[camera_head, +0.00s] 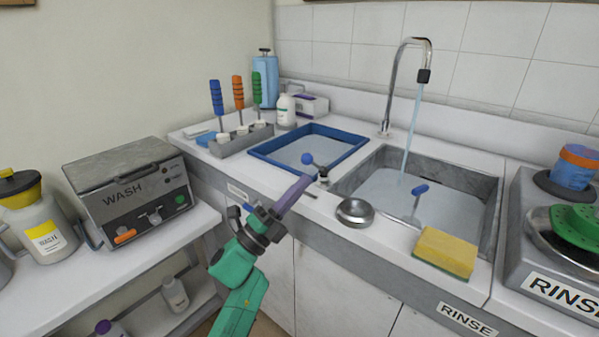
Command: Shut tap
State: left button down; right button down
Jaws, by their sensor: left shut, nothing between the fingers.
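The chrome tap (408,48) arches over the grey sink basin (490,222), and a stream of water (411,135) runs from its dark spout. A second lever with a blue grip (420,189) stands at the sink's front edge. My left gripper (304,183) is shut and empty, its fingertips just below and near the ball-knob lever; I cannot tell whether they touch. My right gripper is not in view.
A metal bowl (355,211) and a yellow sponge (445,251) sit on the sink's front ledge. A blue-rimmed basin (262,153) lies left of the sink. A rack (240,140) with several coloured-handled tools stands behind. The WASH machine (128,195) is at left.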

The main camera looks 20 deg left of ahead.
pick_arm(q)
jog(key=shift+w+a+r, duration=0.2)
jog(key=shift+w+r, duration=0.05)
jog(key=shift+w, duration=0.25)
jog(key=shift+w+a+r, duration=0.15)
jog(key=shift+w+r, duration=0.1)
jog(key=shift+w, duration=0.2)
